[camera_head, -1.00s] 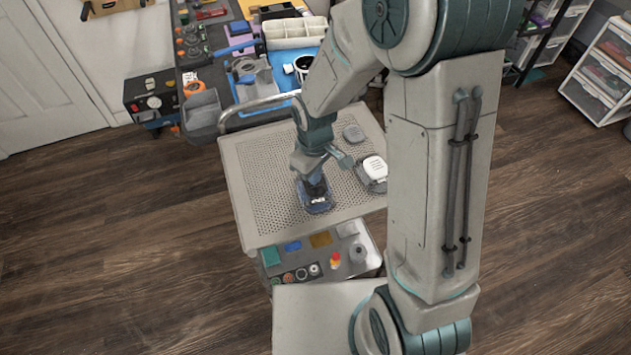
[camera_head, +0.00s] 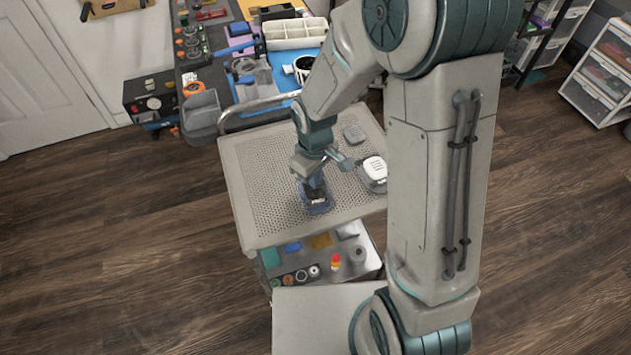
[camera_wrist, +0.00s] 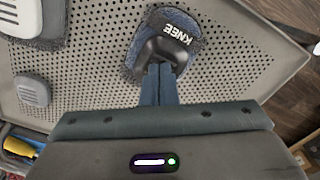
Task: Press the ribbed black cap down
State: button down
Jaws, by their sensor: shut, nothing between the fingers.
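A knee pad with a dark blue fabric rim and a smooth-looking black cap (camera_wrist: 163,47) marked KNEE lies on the perforated cart top (camera_wrist: 90,85). In the head view the pad (camera_head: 317,206) is partly hidden below my gripper (camera_head: 314,186). In the wrist view my gripper (camera_wrist: 160,70) is shut and empty, with its tips at the lower edge of the black cap. They appear to touch it or be very close; I cannot tell which. Ribs on the cap are not visible.
A white ribbed piece (camera_head: 375,168) on a grey base and a grey piece (camera_head: 354,134) lie on the cart to the right. A lower shelf holds small parts (camera_head: 335,260). A handle rail (camera_head: 255,103) runs along the far side. The cart's left part is clear.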

notch_tip(320, 180, up, 8)
jog(key=p, duration=0.6)
dwell(0.4)
dwell(0.5)
jog(key=s+d+r+m+t, duration=0.1)
jog(key=s+d+r+m, duration=0.3)
jog(key=s+d+r, duration=0.2)
jog(key=s+d+r+m+t, duration=0.2)
jog(key=s+d+r+m, duration=0.3)
jog(key=r, duration=0.6)
jog(key=shift+s+d+r, duration=0.2)
jog(key=shift+s+d, duration=0.35)
jog(key=shift+s, duration=0.3)
